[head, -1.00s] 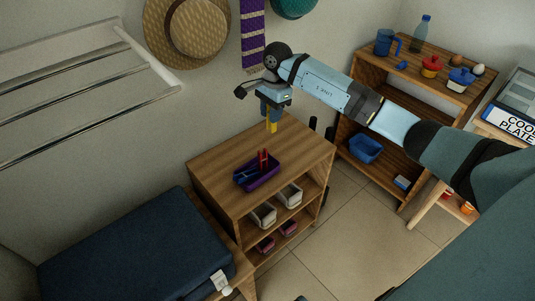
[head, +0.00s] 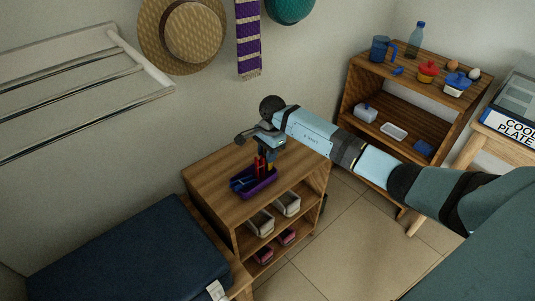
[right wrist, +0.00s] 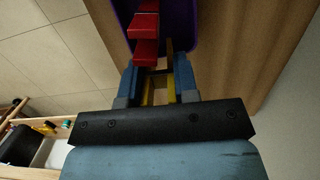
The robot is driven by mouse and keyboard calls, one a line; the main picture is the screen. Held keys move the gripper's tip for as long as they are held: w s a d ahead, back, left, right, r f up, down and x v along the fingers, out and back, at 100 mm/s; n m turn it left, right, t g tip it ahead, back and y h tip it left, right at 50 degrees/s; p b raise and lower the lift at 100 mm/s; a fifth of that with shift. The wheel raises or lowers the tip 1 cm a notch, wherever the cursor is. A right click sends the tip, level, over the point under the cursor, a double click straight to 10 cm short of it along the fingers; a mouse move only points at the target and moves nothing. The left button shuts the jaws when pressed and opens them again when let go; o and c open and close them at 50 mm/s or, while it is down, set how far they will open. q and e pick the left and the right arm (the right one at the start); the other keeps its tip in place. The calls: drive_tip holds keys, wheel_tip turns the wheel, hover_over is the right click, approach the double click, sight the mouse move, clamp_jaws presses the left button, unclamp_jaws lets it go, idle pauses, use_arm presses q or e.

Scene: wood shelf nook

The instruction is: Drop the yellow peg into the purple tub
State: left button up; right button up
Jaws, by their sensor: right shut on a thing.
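The purple tub (head: 263,188) stands on top of the low wooden shelf unit, with red and blue items standing in it. My right gripper (head: 267,152) is low over the back right part of the tub, next to the red items. In the right wrist view its blue fingers (right wrist: 158,82) are shut on the yellow peg (right wrist: 160,94). The purple tub (right wrist: 193,40) and a red item (right wrist: 146,38) lie just beyond the fingertips there. The fingers hide part of the peg, and I cannot tell whether its lower end is inside the tub. My left gripper is not in view.
The wooden top (head: 212,172) is clear to the left of the tub. Pale bins (head: 262,222) sit on the shelf below. A dark blue cushioned bench (head: 125,255) is at the lower left. A taller shelf (head: 440,105) with a jug and bottle stands at the right.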

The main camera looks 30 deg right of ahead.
drive_tip(key=shift+f, duration=0.25)
drive_tip(key=shift+f+b, duration=0.35)
drive_tip(key=shift+b, duration=0.15)
drive_tip(key=o, duration=0.9)
drive_tip(key=shift+r, duration=0.1)
